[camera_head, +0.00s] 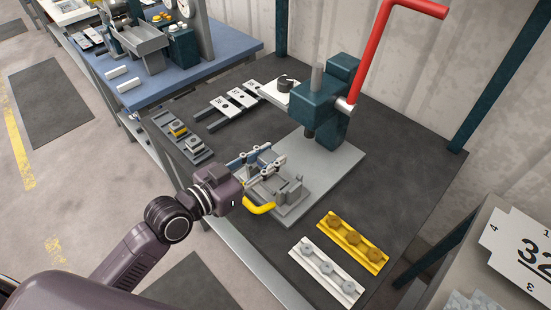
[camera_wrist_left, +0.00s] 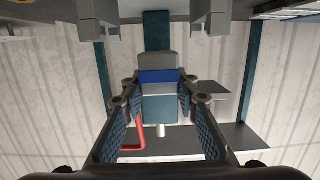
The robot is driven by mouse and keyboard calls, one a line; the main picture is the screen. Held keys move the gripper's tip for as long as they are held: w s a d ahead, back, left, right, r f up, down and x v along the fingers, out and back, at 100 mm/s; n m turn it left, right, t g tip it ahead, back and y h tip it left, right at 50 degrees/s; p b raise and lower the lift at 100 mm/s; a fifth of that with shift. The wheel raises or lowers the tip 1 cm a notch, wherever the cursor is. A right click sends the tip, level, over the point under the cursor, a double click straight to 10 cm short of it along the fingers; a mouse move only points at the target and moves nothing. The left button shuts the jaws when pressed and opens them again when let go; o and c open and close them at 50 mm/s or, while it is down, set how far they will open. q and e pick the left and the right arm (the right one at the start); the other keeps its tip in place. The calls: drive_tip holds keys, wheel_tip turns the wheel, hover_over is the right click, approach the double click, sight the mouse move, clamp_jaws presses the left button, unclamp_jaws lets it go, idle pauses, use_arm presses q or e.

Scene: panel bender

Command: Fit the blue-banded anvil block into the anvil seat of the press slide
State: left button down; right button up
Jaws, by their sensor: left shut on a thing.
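My left gripper (camera_head: 264,163) is shut on the blue-banded anvil block (camera_wrist_left: 158,77), a grey block with a blue band across it, seen between the fingertips in the left wrist view. In the head view the fingers mostly hide the block. They are over the far left part of the press slide (camera_head: 292,207), a grey carriage with raised blocks and a yellow handle (camera_head: 259,208). The anvil seat is hard to make out behind the fingers, and I cannot tell whether the block touches it. My right gripper is not in view.
The teal press (camera_head: 322,105) with its red lever (camera_head: 378,40) stands behind the slide on a grey base plate (camera_head: 335,165). A rack (camera_head: 198,157) with a yellow-banded block is at left. Yellow (camera_head: 354,243) and white (camera_head: 326,272) strips lie at front right. Dark mat between is clear.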

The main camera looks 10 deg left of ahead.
use_arm(q)
drive_tip(key=shift+w+d+f, duration=0.25)
drive_tip(key=shift+w+d, duration=0.1)
drive_tip(key=shift+w, duration=0.1)
drive_tip(key=shift+d+f, duration=0.1)
drive_tip(key=shift+f+b, duration=0.35)
drive_tip(key=shift+b, duration=0.2)
drive_tip(key=shift+f+b, duration=0.65)
wheel_tip(320, 180, down, 3)
drive_tip(key=b, duration=0.3)
drive_tip(key=shift+f, duration=0.2)
drive_tip(key=shift+f+b, duration=0.3)
drive_tip(key=shift+f, duration=0.05)
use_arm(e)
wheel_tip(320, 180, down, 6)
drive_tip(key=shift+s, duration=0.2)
use_arm(q)
drive_tip(key=shift+f, duration=0.25)
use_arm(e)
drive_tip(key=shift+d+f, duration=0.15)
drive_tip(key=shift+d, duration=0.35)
